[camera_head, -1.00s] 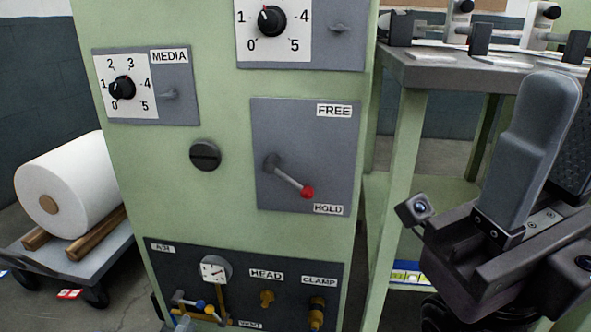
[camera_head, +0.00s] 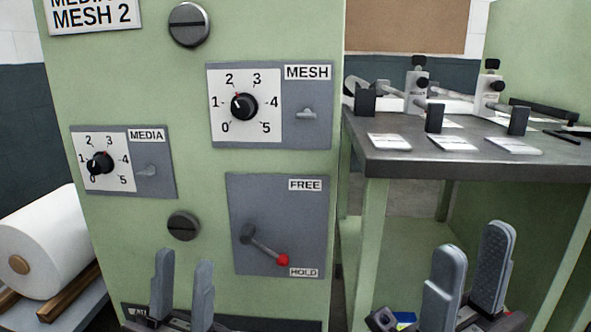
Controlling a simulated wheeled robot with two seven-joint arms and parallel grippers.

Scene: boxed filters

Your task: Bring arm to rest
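My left gripper (camera_head: 182,288) is at the bottom left of the head view, in front of the green machine cabinet (camera_head: 200,165). Its two grey fingers point up, stand apart and have nothing between them. My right gripper (camera_head: 467,278) is at the bottom right, in front of the green frame under the workbench. Its fingers are also apart and empty. Both arms are mostly below the picture. The cabinet carries a MESH dial (camera_head: 243,106), a MEDIA dial (camera_head: 99,163) and a red-tipped lever (camera_head: 283,260) on the FREE/HOLD panel, its tip down near HOLD.
A grey workbench (camera_head: 395,163) at the right holds several clamp fixtures and white cards. A white roll (camera_head: 40,243) lies on wooden bars at the left. The cabinet front stands close behind my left gripper.

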